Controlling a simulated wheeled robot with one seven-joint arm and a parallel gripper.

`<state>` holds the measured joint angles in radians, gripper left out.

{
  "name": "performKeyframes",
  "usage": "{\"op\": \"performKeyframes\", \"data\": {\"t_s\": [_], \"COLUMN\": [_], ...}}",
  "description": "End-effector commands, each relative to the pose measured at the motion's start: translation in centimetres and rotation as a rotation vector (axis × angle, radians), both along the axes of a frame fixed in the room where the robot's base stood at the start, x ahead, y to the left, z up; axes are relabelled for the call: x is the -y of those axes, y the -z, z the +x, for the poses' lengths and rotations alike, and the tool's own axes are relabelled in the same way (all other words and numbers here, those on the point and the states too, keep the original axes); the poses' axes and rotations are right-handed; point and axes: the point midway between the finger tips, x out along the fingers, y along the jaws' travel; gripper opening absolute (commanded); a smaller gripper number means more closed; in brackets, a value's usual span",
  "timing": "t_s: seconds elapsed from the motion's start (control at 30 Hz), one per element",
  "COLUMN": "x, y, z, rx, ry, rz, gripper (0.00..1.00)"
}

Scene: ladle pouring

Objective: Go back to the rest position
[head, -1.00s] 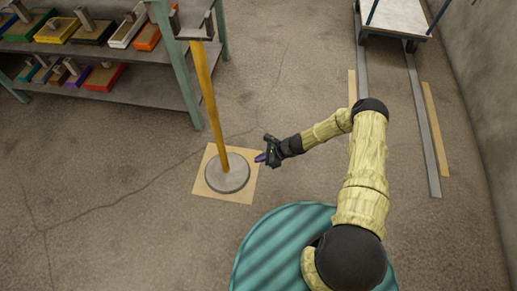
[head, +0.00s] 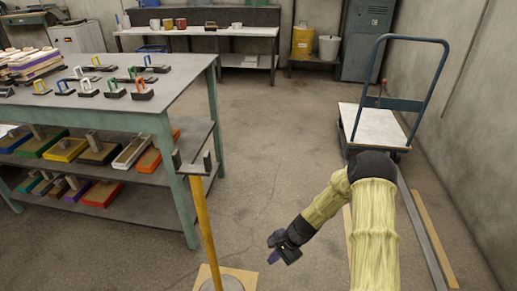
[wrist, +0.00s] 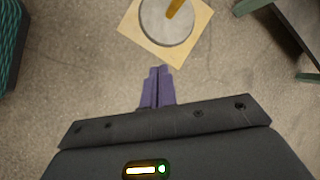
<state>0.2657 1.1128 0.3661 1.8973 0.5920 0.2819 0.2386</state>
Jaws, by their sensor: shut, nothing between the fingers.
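My gripper (head: 272,250) is at the end of my yellow-sleeved arm, low over the floor in the head view. Its purple fingers are together with nothing between them, as the wrist view (wrist: 158,86) also shows. A yellow pole stand (head: 203,230) with a forked top stands upright to the left of my gripper, apart from it. Its round grey base (wrist: 165,22) rests on a tan square board (wrist: 133,30), ahead of the fingers in the wrist view. No ladle can be made out for certain.
A green worktable (head: 150,108) with handled tools on top and coloured boxes on shelves stands at the left. A cart (head: 378,125) stands on floor rails at the right. A bench (head: 200,32) with cups is at the back. The middle floor is clear.

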Motion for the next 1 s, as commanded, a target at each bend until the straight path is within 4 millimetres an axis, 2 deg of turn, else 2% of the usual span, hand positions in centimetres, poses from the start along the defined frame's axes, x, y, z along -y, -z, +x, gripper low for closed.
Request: {"op": "performKeyframes", "data": {"t_s": [0.03,0.1,0.37,0.6,0.8,1.0], "x": [0.5,1.1,3.7,6.1,7.8,9.0], "y": [-2.2,-4.6,-13.2,-20.7,-26.3,-30.1], "z": [-0.2,-0.6,-2.8,-5.9,-9.2,-12.2], "rx": [0.030,0.065,0.185,0.280,0.353,0.408], "ry": [-0.047,-0.114,-0.337,-0.515,-0.645,-0.740], "rz": [-0.028,-0.065,-0.203,-0.323,-0.415,-0.482], "gripper": [0.00,0.00,0.00,0.00,0.00,0.00]}}
